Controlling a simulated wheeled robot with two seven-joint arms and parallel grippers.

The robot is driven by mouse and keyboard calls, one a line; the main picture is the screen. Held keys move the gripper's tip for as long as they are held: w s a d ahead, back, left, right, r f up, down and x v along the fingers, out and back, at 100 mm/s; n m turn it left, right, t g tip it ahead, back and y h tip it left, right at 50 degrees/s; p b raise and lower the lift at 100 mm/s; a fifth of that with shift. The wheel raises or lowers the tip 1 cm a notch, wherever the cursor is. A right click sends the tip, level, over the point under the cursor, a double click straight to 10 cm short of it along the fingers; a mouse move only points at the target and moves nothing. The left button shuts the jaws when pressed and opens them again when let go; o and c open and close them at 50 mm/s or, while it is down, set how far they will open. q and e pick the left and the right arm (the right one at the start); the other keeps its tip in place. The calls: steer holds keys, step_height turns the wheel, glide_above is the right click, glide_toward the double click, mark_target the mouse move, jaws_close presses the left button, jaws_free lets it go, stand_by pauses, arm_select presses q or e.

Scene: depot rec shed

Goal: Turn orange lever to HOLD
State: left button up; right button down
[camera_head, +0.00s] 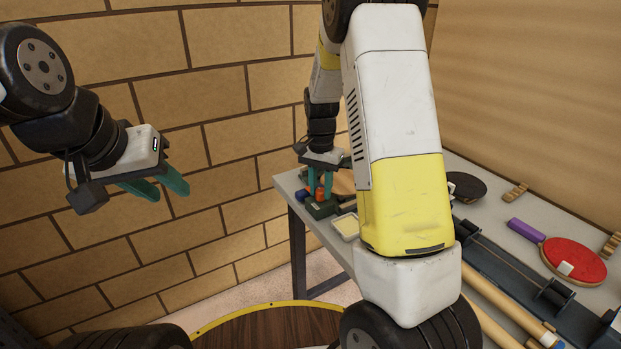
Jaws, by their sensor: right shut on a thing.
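The orange lever (320,194) shows as a small orange piece on top of a dark green box (320,210) near the far left corner of the grey table. My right gripper (320,188) points down over the box, its green fingers shut on the orange lever. The lever's direction and any HOLD marking are too small to read. My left gripper (170,192) hangs in the air at the left, in front of the brick wall, with its green fingers apart and empty.
The grey table (292,187) carries a pale-yellow tray (346,226), a black paddle (467,186), a red paddle (574,260) with a purple handle, and a long dark rail device (500,265). My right arm hides the table's middle. A round wooden top (265,328) stands in front.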

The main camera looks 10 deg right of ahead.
mark_target(320, 190)
steer(key=shift+m, duration=0.6)
steer(key=c, duration=1.1)
jaws_free()
steer(key=shift+r, duration=3.95)
steer(key=s+a+r+n+t+y, duration=0.1)
steer(key=s+r+n+t, duration=0.2)
steer(key=s, duration=0.9)
steer(key=s+a+r+n+t+y, duration=0.1)
steer(key=s+r+n+t, duration=0.2)
steer(key=s+r+n, duration=0.3)
steer(key=s+r, duration=0.4)
steer(key=s, duration=0.2)
steer(key=shift+r, duration=0.15)
